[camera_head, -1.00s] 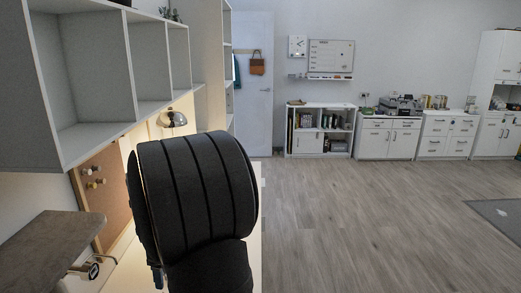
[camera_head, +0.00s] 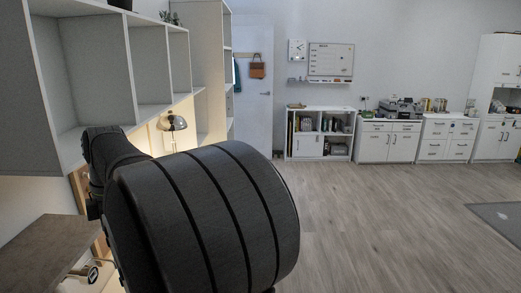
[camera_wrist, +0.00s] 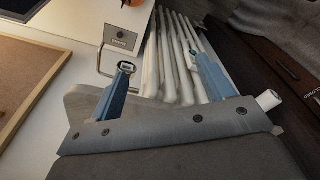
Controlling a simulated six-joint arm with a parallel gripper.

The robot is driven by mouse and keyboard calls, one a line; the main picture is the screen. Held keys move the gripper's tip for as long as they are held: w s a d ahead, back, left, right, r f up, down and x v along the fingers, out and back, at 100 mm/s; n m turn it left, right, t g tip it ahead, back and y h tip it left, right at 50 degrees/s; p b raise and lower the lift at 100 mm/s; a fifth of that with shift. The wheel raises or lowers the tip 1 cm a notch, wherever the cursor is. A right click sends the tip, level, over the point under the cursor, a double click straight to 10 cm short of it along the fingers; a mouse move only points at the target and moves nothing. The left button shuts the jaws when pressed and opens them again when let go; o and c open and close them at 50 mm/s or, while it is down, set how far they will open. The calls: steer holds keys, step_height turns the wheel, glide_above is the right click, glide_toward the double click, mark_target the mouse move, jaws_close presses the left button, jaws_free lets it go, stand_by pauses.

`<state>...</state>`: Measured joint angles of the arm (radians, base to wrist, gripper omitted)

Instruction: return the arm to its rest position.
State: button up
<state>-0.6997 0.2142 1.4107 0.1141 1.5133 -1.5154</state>
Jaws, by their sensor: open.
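My gripper (camera_wrist: 165,75) shows in the wrist view. Its two blue fingers stand wide apart, and nothing appears held between them. White ribbed bars (camera_wrist: 172,62) lie beyond the fingers; I cannot tell whether the right finger touches them. In the head view my dark arm fills the lower middle, and the gripper is hidden there.
A white wall shelf (camera_head: 95,70) hangs at upper left, close to my arm. A desk lamp (camera_head: 172,123) stands behind the arm. A grey slab (camera_head: 45,250) is at lower left. In the wrist view a cork board (camera_wrist: 30,85) is at left. Open floor (camera_head: 390,220) lies right.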

steer(key=s+a+r+n, duration=0.2)
steer(key=s+r, duration=0.3)
steer(key=r, duration=0.2)
steer(key=shift+r+n, duration=0.25)
steer(key=shift+n, duration=0.15)
steer(key=shift+s, duration=0.1)
steer(key=o, duration=0.6)
steer(key=w+d+f+m, duration=0.45)
steer(key=w+m, duration=0.25)
steer(key=m, duration=0.2)
steer(key=w+d+f+m+h, duration=0.1)
steer(key=w+d+f+m, duration=0.2)
steer(key=w+d+m, duration=0.5)
steer(key=w+d+f+m, duration=0.2)
steer(key=w+f+m, duration=0.2)
steer(key=w+m, duration=0.5)
steer(key=f, duration=0.3)
steer(key=s+f+m, duration=0.1)
steer(key=f, duration=0.3)
steer(key=s+f+m, duration=0.1)
steer(key=f, duration=0.2)
steer(key=shift+s+a+f+t, duration=0.15)
steer(key=shift+s+t, duration=0.05)
steer(key=shift+t, duration=0.2)
